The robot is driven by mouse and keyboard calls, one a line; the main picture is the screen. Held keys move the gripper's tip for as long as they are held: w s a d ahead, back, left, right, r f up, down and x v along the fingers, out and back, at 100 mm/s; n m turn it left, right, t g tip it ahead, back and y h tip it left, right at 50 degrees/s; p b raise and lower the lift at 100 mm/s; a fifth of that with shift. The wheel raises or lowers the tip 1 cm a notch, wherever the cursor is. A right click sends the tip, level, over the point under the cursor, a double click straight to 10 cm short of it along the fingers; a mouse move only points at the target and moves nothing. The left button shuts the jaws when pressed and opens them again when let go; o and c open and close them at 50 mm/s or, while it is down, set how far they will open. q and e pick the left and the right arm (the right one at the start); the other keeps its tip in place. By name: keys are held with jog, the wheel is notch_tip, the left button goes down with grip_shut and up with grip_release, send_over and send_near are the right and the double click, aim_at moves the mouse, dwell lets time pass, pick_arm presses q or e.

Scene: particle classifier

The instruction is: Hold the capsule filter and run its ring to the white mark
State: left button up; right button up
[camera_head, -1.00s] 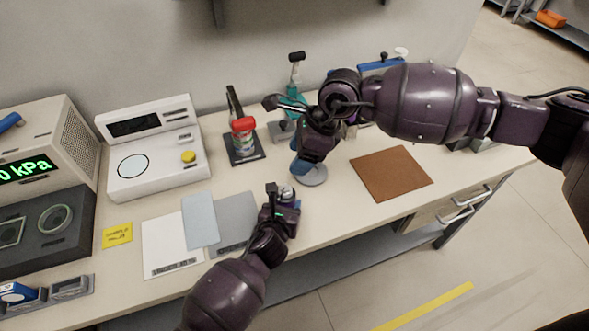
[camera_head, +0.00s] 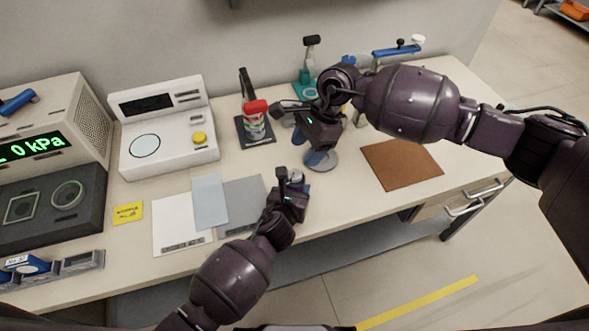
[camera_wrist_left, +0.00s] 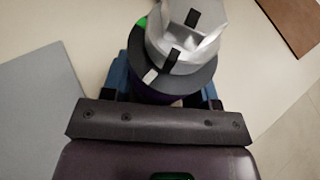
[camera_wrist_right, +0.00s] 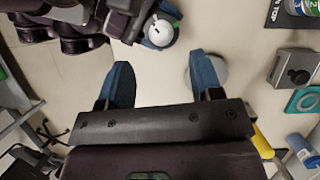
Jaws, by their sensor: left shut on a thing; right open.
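The capsule filter (camera_wrist_left: 185,45) has a faceted silver-grey top with black marks. A dark grey ring (camera_wrist_left: 200,78) sits around it below the top, and a white mark (camera_wrist_left: 150,76) shows at the ring's near edge. A bit of green shows on its left side. My left gripper (camera_head: 290,187) is shut on the filter and holds it near the table's front edge; the gripper hides its lower body. The filter's top also shows in the right wrist view (camera_wrist_right: 160,31). My right gripper (camera_wrist_right: 163,80) is open and empty, with its blue fingers apart, beside the filter and not touching it.
A round grey disc (camera_head: 322,162) lies on the table below the right gripper. A brown mat (camera_head: 402,165) is to the right. Flat sheets (camera_head: 183,226) lie left of the left gripper.

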aim_at(294, 172)
jog(key=x, duration=0.7)
jog(key=shift+a+f, duration=0.1)
jog(key=shift+f, duration=0.3)
jog(key=shift+c, duration=0.2)
jog(key=c, duration=0.8)
jog(key=shift+m+t, duration=0.6)
jog(key=shift+m, duration=0.9)
jog(key=shift+c, duration=0.3)
jog(key=o, duration=0.9)
jog(key=v, duration=1.2)
